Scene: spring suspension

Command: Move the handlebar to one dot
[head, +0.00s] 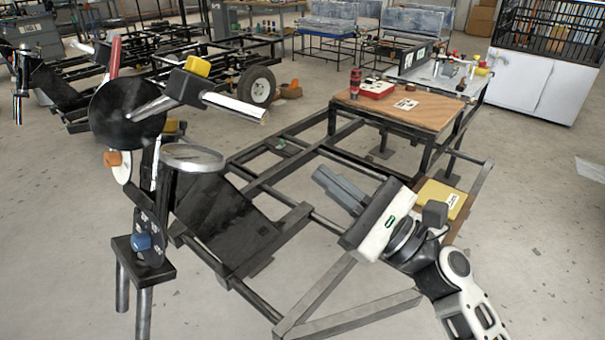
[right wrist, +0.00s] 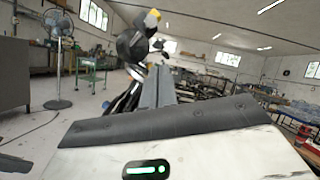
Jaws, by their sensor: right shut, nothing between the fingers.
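My left gripper is not in view.
The black tube frame (head: 320,220) runs below and around my right gripper. A wooden-topped table (head: 440,112) with a red box (head: 378,90) stands behind it. A dark sloped panel (head: 225,215) lies between plate and gripper. Open floor lies at the right.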

